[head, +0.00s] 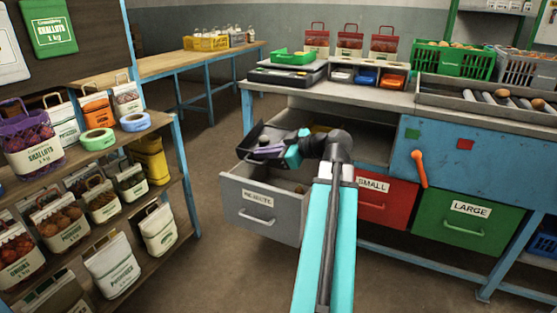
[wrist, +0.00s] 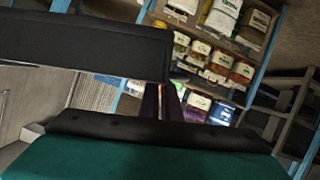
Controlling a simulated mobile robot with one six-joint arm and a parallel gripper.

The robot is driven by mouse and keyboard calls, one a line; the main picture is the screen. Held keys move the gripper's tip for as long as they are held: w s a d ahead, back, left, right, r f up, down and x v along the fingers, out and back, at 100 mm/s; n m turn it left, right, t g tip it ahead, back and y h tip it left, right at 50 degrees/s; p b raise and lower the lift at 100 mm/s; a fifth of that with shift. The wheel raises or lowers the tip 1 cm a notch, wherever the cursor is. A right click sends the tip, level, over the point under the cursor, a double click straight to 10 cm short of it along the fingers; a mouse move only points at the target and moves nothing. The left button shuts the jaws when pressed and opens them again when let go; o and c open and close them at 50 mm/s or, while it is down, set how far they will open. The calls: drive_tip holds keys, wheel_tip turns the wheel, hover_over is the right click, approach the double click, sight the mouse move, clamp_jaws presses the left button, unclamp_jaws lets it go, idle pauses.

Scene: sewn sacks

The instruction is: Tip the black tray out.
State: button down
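The black tray (head: 249,139) is in the air above the open grey drawer in the head view. It looks tilted; the arm hides part of it, and I cannot tell what is in it. My gripper (head: 268,151) is at the tray's near side and appears shut on it. In the wrist view a dark panel (wrist: 85,45), likely the tray, fills the upper left. The grey drawer (head: 262,209) has a label that seems to read "REJECTS". A small brown round thing (head: 300,190) shows inside it.
A red drawer (head: 386,205) marked SMALL and a green drawer (head: 468,219) marked LARGE are right of the grey one. The workbench (head: 400,98) above holds bags, bins and a roller track. A shelf (head: 165,190) of sacks stands at left, with clear floor between.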

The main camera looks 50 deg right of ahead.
sight(245, 141)
drive_tip(key=shift+s+d+b, duration=0.3)
drive_tip(key=shift+s+d, duration=0.1)
drive_tip(key=shift+s, duration=0.45)
drive_tip(key=shift+s+d+b, duration=0.25)
drive_tip(key=shift+s+d, duration=0.15)
drive_tip(key=shift+s, duration=0.4)
drive_tip(key=shift+w, duration=0.1)
